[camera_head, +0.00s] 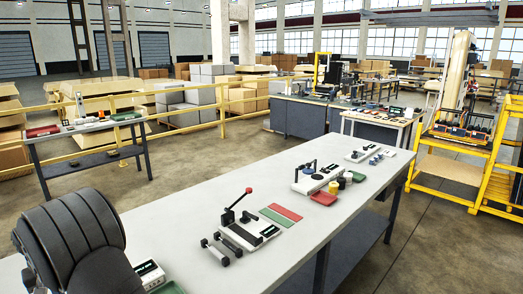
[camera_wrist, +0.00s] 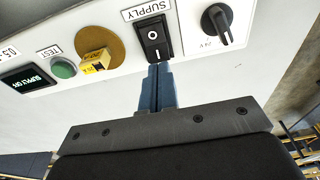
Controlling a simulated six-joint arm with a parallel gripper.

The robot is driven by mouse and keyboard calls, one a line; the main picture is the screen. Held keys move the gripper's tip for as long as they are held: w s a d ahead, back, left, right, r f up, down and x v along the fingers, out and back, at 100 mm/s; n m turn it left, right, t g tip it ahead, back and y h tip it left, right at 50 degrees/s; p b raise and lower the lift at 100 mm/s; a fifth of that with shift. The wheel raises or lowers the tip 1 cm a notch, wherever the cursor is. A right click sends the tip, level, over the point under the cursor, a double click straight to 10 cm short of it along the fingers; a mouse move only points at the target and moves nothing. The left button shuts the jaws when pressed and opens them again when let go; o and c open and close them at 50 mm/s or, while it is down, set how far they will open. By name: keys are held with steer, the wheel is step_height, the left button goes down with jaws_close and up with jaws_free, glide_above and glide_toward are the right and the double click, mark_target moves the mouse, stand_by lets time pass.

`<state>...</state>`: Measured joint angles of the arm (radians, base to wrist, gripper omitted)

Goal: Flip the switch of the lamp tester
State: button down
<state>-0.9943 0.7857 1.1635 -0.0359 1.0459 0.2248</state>
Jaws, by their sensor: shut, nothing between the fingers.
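A white panel (camera_wrist: 190,74) fills the upper part of the wrist view. It bears a black rocker switch (camera_wrist: 153,40) labelled SUPPLY and marked with a circle. Its display (camera_wrist: 33,79) reads SUPPLY OFF, beside a green TEST button (camera_wrist: 63,69). My gripper (camera_wrist: 160,70) has its blue fingers shut together and empty. Their tips are at the switch's lower end in the picture; I cannot tell whether they touch it. In the head view I cannot make out my gripper or this switch.
On the panel, a yellow part on a tan disc (camera_wrist: 98,55) and a black knob (camera_wrist: 217,24) flank the switch. In the head view, a grey table (camera_head: 225,280) bears a red-handled lever device (camera_head: 243,225).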

steer(key=shift+f, duration=1.05)
stand_by(0.4)
steer(key=shift+r, duration=3.55)
steer(key=shift+f, duration=0.1)
step_height(320, 180, down, 7)
steer(key=shift+r, duration=0.1)
